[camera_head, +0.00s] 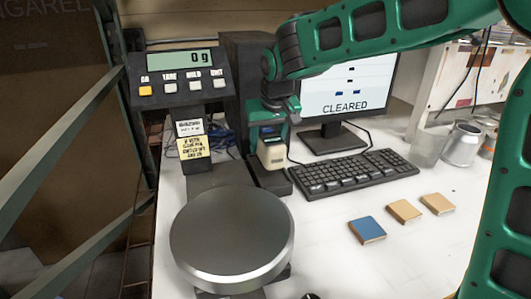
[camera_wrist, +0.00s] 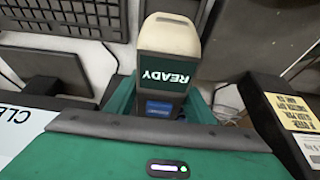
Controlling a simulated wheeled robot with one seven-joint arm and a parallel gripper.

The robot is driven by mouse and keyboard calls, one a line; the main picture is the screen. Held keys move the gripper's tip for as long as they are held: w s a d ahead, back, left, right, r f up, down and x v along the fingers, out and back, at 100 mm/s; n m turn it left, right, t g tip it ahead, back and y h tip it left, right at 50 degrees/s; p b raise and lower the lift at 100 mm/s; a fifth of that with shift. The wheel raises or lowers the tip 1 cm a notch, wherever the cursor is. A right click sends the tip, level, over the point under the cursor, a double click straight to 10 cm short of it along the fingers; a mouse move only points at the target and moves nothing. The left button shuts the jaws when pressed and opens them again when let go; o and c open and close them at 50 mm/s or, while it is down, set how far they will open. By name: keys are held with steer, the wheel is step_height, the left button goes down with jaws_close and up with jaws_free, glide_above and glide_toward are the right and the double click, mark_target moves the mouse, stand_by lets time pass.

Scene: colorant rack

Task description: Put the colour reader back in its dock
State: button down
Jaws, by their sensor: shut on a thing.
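The colour reader (camera_head: 272,153) is cream at its lower end, with a dark upper body. In the wrist view, the reader (camera_wrist: 168,38) shows a green "READY" screen, upside down there. My gripper (camera_head: 268,133) is shut on the reader's upper part, with green fingers on both sides (camera_wrist: 160,103). The reader hangs roughly upright, cream end down. A low black block that looks like the dock (camera_head: 272,179) lies directly beneath it. I cannot tell whether the reader touches or sits in it; the cream end hides part of the block.
A scale with a round metal pan (camera_head: 232,235) and a display reading 0 g (camera_head: 180,75) stands at left. A keyboard (camera_head: 352,171) and a monitor reading "CLEARED" (camera_head: 345,90) are at right. Three colour tiles (camera_head: 404,211) lie on the white bench. A glass (camera_head: 428,146) and cans stand far right.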

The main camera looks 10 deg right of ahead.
mark_target(268, 147)
steer(key=shift+f, duration=1.5)
steer(key=shift+f, duration=0.1)
steer(key=c, duration=0.8)
jaws_free()
steer(key=shift+c, duration=0.2)
steer(key=v, duration=1.2)
